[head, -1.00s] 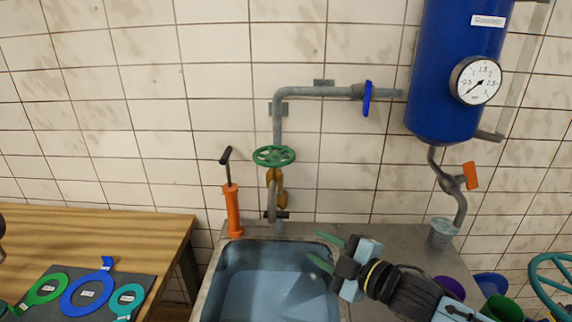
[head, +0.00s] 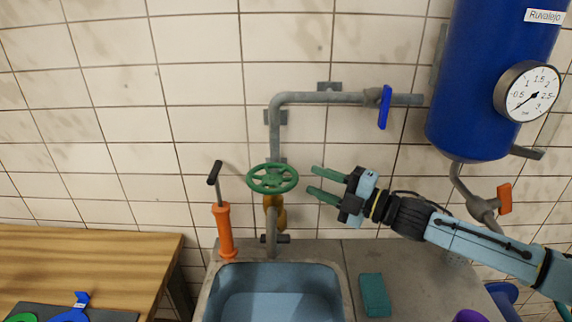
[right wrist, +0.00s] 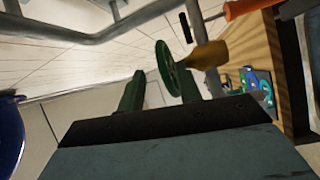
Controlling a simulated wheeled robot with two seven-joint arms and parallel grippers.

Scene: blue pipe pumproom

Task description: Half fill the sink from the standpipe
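The sink (head: 340,290) is at the bottom middle of the head view; its basin looks bluish, and I cannot tell its water level. The standpipe (head: 276,140) rises behind it, with a green handwheel (head: 272,179) above a brass valve body (head: 276,214) and a spout (head: 271,238). My right gripper (head: 320,183) is open and empty, its green fingers pointing left at the handwheel, a short gap to its right. In the right wrist view the handwheel (right wrist: 170,68) shows edge-on between or just beyond the fingers. My left gripper is out of view.
A blue lever (head: 384,107) is on the upper pipe. A blue tank (head: 480,90) with a gauge (head: 527,92) hangs right, with an orange lever (head: 504,198) below. An orange hand pump (head: 224,230) stands left of the spout. A teal sponge (head: 375,295) lies right of the basin.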

